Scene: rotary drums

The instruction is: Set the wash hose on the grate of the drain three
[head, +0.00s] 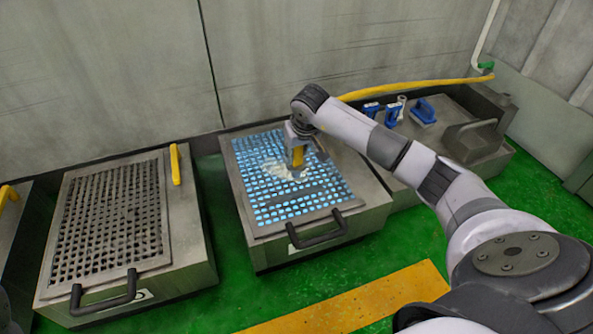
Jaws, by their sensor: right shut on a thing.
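The middle drain's grate (265,205) has bright blue openings and a whitish wet-looking patch under my right gripper. My right gripper (298,163) points down over the upper middle of this grate. It is shut on the yellow end of the wash hose, low over the grate; I cannot tell whether the end touches it. The yellow hose (425,86) also runs along the back wall to a green tap fitting at the right. Its stretch near the gripper is hidden behind my arm. No drain number is readable. My left gripper is not in view.
Another drain with a dark grate (115,215) stands at the left, with a yellow bar (175,165) on its rim. Black handles stick out at the fronts. A grey bench (445,130) at the right holds blue tools and a grey handled item. Green floor lies in front.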

